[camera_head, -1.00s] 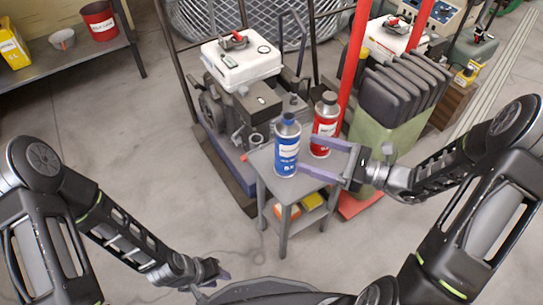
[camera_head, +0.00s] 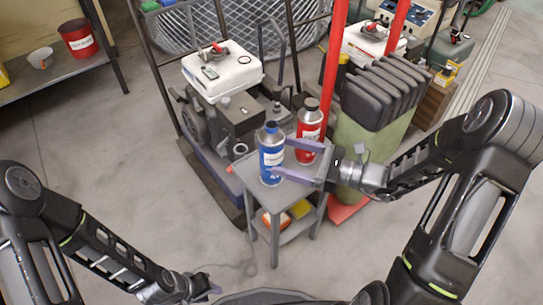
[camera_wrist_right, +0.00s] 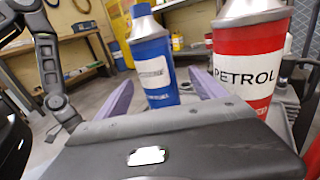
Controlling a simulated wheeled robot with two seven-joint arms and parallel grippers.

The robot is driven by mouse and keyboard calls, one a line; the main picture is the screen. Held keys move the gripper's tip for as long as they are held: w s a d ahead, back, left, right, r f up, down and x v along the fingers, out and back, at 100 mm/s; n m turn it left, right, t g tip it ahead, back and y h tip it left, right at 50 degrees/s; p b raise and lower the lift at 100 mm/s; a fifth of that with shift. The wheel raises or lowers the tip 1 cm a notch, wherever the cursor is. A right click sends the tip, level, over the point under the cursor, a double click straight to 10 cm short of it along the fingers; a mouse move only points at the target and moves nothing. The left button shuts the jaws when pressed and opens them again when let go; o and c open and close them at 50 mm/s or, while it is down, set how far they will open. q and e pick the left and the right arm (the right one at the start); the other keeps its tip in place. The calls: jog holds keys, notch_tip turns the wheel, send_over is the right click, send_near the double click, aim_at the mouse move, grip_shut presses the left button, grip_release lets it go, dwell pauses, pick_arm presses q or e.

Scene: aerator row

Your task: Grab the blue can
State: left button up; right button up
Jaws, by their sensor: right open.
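The blue can (camera_head: 271,157) stands upright on a small grey side table (camera_head: 256,183). It also shows in the right wrist view (camera_wrist_right: 154,62), between my two purple fingers. My right gripper (camera_head: 281,158) is open, with its fingers reaching in from the right and their tips at the can's right side. I cannot tell whether they touch it. A red can labelled PETROL (camera_wrist_right: 247,55) stands close behind and right of the blue can, beside the far finger; it also shows in the head view (camera_head: 309,130). My left gripper (camera_head: 204,287) is low at the picture's bottom, away from the cans.
A machine with a white top (camera_head: 222,72) stands behind the table. A green bin with dark pads (camera_head: 360,150) and a red post (camera_head: 333,70) stand to the right. Orange and yellow items lie on the table's lower shelf. Open floor lies to the left.

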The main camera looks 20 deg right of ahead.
aim_at(271, 124)
jog(key=x, duration=0.2)
jog(key=b+x, duration=0.1)
jog(key=x, duration=0.1)
jog(key=shift+a+r, duration=0.1)
jog(key=shift+a, duration=0.4)
jog(key=shift+c, duration=0.2)
jog(key=c, duration=1.5)
jog(key=shift+r, duration=0.25)
jog(key=shift+c, duration=0.2)
jog(key=shift+r+p, duration=0.5)
jog(key=shift+r, duration=0.85)
jog(key=shift+r+p, duration=1.35)
jog(key=shift+r, duration=2.05)
